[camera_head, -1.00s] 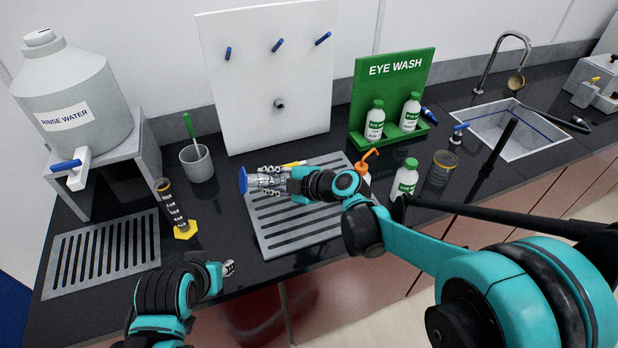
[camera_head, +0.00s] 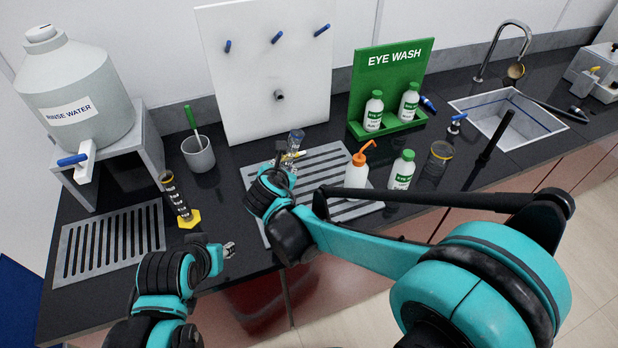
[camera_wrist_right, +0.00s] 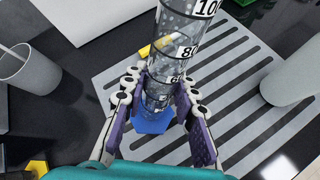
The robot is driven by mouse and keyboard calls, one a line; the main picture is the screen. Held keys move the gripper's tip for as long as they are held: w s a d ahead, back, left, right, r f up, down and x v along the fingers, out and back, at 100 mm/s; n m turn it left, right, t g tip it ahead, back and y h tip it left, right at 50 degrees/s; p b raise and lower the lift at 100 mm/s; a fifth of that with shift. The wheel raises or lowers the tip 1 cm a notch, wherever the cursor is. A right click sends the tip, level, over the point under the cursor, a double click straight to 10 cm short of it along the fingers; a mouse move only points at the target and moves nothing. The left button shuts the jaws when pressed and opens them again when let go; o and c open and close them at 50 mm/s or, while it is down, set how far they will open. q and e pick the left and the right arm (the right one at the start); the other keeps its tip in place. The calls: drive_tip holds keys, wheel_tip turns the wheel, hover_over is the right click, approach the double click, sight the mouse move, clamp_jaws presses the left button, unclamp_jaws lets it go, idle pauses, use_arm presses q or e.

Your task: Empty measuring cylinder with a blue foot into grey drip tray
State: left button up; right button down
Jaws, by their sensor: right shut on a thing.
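My right gripper (camera_head: 284,160) is shut on the clear measuring cylinder (camera_head: 294,143). In the right wrist view, the fingers (camera_wrist_right: 158,95) close on the cylinder's lower part (camera_wrist_right: 178,45), just above its blue foot (camera_wrist_right: 152,122). The cylinder is roughly upright with its foot down, above the slotted middle grey drip tray (camera_head: 334,152). I cannot tell whether the foot touches the tray or whether liquid is inside. Another grey drip tray (camera_head: 160,235) lies at the left, below the rinse-water tap. My left gripper (camera_head: 229,249) is near the counter's front edge; its jaw opening is unclear.
A yellow-footed cylinder (camera_head: 176,200) and a grey mug (camera_head: 198,154) stand left of the middle tray. An orange-topped wash bottle (camera_head: 357,168), an eyewash bottle (camera_head: 401,172) and a jar (camera_head: 438,158) stand right. A white peg board (camera_head: 262,80) is behind.

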sight(284, 161)
use_arm(q)
wheel_tip(284, 161, down, 3)
drive_tip(key=shift+f+b, duration=0.1)
drive_tip(key=shift+b, duration=0.9)
use_arm(e)
drive_tip(key=shift+w+d+f+n+t+h, duration=0.1)
drive_tip(key=shift+n+t+h, duration=0.3)
drive_tip(key=shift+h, duration=0.15)
drive_tip(key=shift+w+d+f+n+t+h, duration=0.1)
drive_tip(key=shift+n+t+h, duration=0.25)
drive_tip(key=shift+h, duration=0.2)
use_arm(q)
drive_tip(key=shift+r+p, duration=0.3)
drive_tip(key=shift+r, duration=0.05)
use_arm(e)
drive_tip(key=shift+d+r, duration=0.2)
drive_tip(key=shift+r, duration=0.25)
